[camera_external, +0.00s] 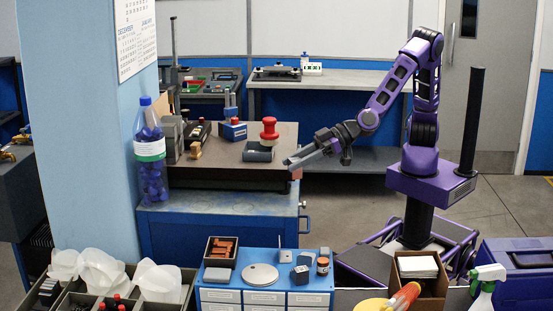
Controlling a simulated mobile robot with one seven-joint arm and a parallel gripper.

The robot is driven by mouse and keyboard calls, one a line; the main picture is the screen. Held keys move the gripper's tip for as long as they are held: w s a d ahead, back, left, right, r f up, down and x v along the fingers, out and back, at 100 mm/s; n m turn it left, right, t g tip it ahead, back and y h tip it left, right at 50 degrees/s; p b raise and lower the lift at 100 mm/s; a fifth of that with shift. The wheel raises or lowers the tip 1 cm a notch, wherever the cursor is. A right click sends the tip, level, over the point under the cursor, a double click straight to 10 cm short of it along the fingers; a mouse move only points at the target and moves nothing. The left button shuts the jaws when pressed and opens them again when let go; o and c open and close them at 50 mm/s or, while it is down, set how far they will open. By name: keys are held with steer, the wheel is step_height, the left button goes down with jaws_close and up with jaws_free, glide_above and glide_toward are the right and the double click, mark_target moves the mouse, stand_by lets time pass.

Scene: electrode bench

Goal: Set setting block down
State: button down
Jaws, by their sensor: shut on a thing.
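My gripper (290,162) reaches in from the right, just off the right end of the dark workbench top (235,177). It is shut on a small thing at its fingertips. A small reddish patch (296,173) shows just under the fingertips and may be the setting block, but it is too small to tell. The held thing is mostly hidden by the fingers, and I cannot tell whether it touches the bench.
Farther left are a blue block with a red top (233,132) and a small wooden piece (196,150). A bottle (150,160) stands at the left. The bench's front strip is clear.

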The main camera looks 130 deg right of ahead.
steer(key=s+a+f, duration=0.5)
steer(key=s+d+f+y, duration=0.1)
steer(key=s+d+f, duration=0.2)
steer(key=s+d, duration=0.65)
steer(key=shift+w+a+r+n+t+y+p, duration=0.5)
steer(key=shift+w+a+r+n+y+p, duration=0.45)
steer(key=shift+w+r+n+y, duration=2.7)
steer(key=s+d+r+m+h, duration=0.1)
steer(key=s+d+r, duration=0.3)
steer(key=d, duration=0.6)
steer(key=s+d+r+m+h+p, duration=0.1)
steer(key=s+d+r, duration=0.3)
steer(key=d, duration=0.5)
steer(key=s+d+r+m+h, duration=0.1)
steer(key=s+d+r, duration=0.1)
steer(key=s+d, duration=0.6)
steer(key=f, duration=0.3)
steer(key=w+d+f+b, duration=0.1)
steer(key=f, duration=0.2)
steer(key=w+f, duration=0.1)
steer(key=f, duration=0.2)
steer(key=shift+w+d+f, duration=0.1)
steer(key=shift+w+d, duration=0.05)
steer(key=shift+d, duration=0.1)
